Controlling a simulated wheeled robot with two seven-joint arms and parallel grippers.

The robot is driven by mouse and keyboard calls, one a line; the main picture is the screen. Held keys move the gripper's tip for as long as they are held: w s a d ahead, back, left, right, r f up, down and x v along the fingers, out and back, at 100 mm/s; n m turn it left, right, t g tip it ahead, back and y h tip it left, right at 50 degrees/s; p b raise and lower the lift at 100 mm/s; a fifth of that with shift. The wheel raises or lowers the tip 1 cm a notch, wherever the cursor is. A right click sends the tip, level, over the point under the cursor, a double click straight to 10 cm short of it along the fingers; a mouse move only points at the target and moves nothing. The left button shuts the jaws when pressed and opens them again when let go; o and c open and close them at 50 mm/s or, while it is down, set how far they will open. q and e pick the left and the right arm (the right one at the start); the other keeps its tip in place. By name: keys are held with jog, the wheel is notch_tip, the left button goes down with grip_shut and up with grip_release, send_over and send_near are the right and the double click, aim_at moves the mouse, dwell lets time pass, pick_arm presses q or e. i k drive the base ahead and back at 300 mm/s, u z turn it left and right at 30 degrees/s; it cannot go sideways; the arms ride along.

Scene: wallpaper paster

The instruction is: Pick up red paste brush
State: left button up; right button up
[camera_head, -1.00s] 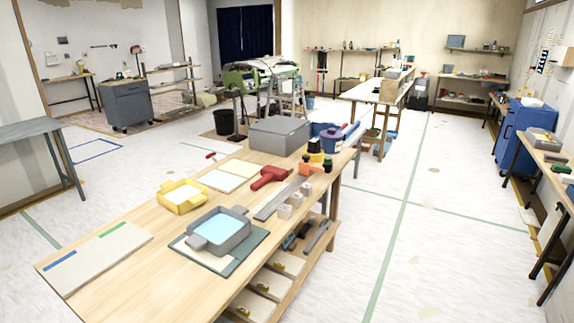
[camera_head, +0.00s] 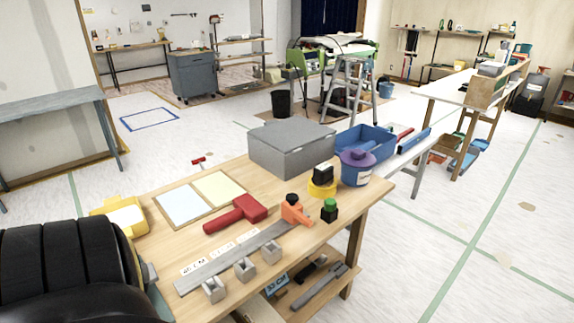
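A red brush-shaped tool (camera_head: 236,214) lies flat on the wooden workbench (camera_head: 190,243). Its handle points left and its broad head is at the right. It lies between two pale sheets (camera_head: 205,196) and a long grey straightedge (camera_head: 236,258). Nothing touches it from above. Neither gripper shows in the head view. A large black segmented part, probably of my own arm, fills the lower left corner and hides the near left of the bench.
Around the tool are an orange tool (camera_head: 296,210), small grey blocks (camera_head: 244,269), a yellow tape roll (camera_head: 322,188), a green-topped bottle (camera_head: 329,210), a purple-lidded tub (camera_head: 356,170) and a grey box (camera_head: 291,149). A yellow tray (camera_head: 122,217) is partly hidden.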

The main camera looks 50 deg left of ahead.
aim_at(256, 206)
jog(key=i, duration=0.95)
jog(key=u, duration=2)
